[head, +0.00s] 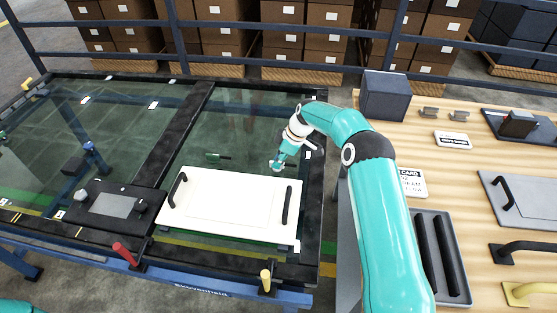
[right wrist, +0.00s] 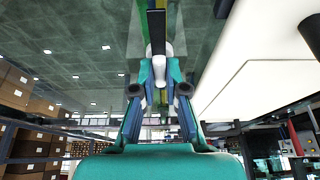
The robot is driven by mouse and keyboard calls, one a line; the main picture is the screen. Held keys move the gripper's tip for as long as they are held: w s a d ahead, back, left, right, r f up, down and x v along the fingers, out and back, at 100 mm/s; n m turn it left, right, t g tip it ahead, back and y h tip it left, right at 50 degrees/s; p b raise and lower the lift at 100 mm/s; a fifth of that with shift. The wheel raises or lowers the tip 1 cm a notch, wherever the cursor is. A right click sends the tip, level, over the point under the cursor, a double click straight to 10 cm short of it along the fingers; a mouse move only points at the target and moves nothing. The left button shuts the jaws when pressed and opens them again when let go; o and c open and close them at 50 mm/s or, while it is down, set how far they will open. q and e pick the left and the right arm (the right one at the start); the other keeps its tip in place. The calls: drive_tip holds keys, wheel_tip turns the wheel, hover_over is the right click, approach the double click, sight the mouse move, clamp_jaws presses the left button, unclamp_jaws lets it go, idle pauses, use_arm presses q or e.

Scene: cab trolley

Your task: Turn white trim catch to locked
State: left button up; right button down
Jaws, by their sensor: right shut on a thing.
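My right gripper (head: 277,166) reaches down at the far edge of the white panel (head: 235,201). In the right wrist view its fingers (right wrist: 160,75) are closed on a small white rounded piece, the white trim catch (right wrist: 162,62). A dark flat bar (right wrist: 157,28) runs out beyond the catch. In the head view the fingers largely hide the catch, so its turn position cannot be told. The white panel has two black handles and lies on the trolley frame (head: 196,118). My left gripper is out of view.
A red lever (head: 124,253) and a yellow lever (head: 266,281) stand along the trolley's front edge. A black box with a grey plate (head: 112,205) is left of the panel. A wooden bench (head: 455,190) with trays and handles is at the right.

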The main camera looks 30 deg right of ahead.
drive_tip(key=m+t+b, duration=0.1)
drive_tip(key=m+b, duration=0.2)
drive_tip(key=b, duration=0.1)
drive_tip(key=shift+f+h, duration=0.15)
drive_tip(key=shift+h, duration=0.25)
drive_tip(key=m+b, duration=0.1)
drive_tip(key=m, duration=0.1)
drive_tip(key=m+h+b, duration=0.1)
drive_tip(key=m+b, duration=0.1)
drive_tip(key=shift+a+m+t+h, duration=0.15)
drive_tip(key=shift+m+t+h, duration=0.15)
drive_tip(key=shift+t, duration=0.1)
drive_tip(key=m+h+b, duration=0.1)
drive_tip(key=m+b, duration=0.1)
drive_tip(key=shift+m+b, duration=0.4)
drive_tip(key=m+h+b, duration=0.1)
drive_tip(key=m+b, duration=0.2)
drive_tip(key=shift+a+m+h, duration=0.15)
drive_tip(key=shift+m+h, duration=0.15)
drive_tip(key=shift+m+h+b, duration=0.4)
drive_tip(key=shift+m+b, duration=0.3)
drive_tip(key=shift+m, duration=0.4)
drive_tip(key=shift+m+g+h+b, duration=0.3)
drive_tip(key=shift+m+g, duration=0.1)
drive_tip(key=shift+m, duration=0.5)
drive_tip(key=c, duration=1.2)
unclamp_jaws()
